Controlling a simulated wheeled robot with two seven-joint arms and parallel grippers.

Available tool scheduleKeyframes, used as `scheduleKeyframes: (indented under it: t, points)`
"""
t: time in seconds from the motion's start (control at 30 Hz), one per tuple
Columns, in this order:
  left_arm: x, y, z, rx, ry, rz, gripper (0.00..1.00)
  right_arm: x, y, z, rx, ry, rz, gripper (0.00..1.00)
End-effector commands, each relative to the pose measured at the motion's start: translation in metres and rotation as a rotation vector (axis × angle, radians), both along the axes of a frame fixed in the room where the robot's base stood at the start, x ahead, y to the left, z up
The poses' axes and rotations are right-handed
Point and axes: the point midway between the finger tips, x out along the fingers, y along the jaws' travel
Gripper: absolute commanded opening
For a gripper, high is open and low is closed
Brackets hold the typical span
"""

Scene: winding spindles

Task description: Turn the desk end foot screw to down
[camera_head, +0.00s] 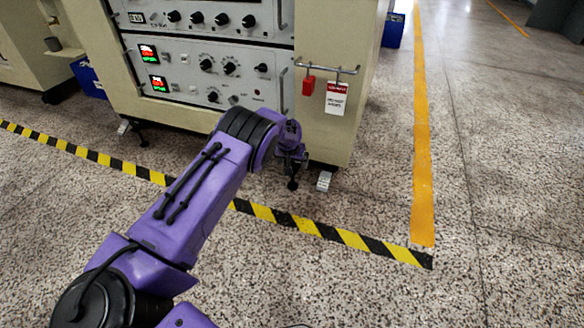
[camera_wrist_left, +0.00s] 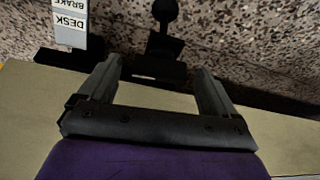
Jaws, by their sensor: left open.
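My left gripper (camera_head: 291,158) is low at the bottom right corner of the beige cabinet (camera_head: 339,95). In the left wrist view its two fingers (camera_wrist_left: 157,78) are apart with nothing gripped. The black foot screw (camera_wrist_left: 164,44) with a round knob end stands just beyond the fingertips, roughly between them; I cannot tell whether they touch. In the head view a black foot part (camera_head: 292,184) shows below the gripper, partly hidden by it. A white tag (camera_wrist_left: 70,24) reading DESK and BRAKE is beside it; it also shows in the head view (camera_head: 324,181). My right gripper is out of view.
A second black foot (camera_head: 142,141) is at the cabinet's left end. A red tag and a sign (camera_head: 336,98) hang from a rail on the cabinet. Yellow-black tape (camera_head: 281,217) crosses the speckled floor. The floor at the right is clear.

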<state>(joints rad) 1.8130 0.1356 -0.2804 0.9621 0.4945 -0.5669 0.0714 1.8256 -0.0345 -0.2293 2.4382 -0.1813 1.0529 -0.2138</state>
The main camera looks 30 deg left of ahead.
Motion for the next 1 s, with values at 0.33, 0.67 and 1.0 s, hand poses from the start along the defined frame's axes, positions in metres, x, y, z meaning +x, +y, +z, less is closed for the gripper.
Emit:
scheduleKeyframes:
  t: [0.33, 0.67, 1.0]
  points:
    - [0.002, 0.001, -0.003, 0.000, -0.001, 0.000, 0.78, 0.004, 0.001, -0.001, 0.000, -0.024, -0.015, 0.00]
    - [0.001, 0.002, -0.001, -0.003, 0.001, -0.054, 0.35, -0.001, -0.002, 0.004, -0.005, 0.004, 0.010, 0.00]
    - [0.001, 0.002, -0.003, 0.001, 0.000, -0.139, 0.35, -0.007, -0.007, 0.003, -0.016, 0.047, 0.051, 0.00]
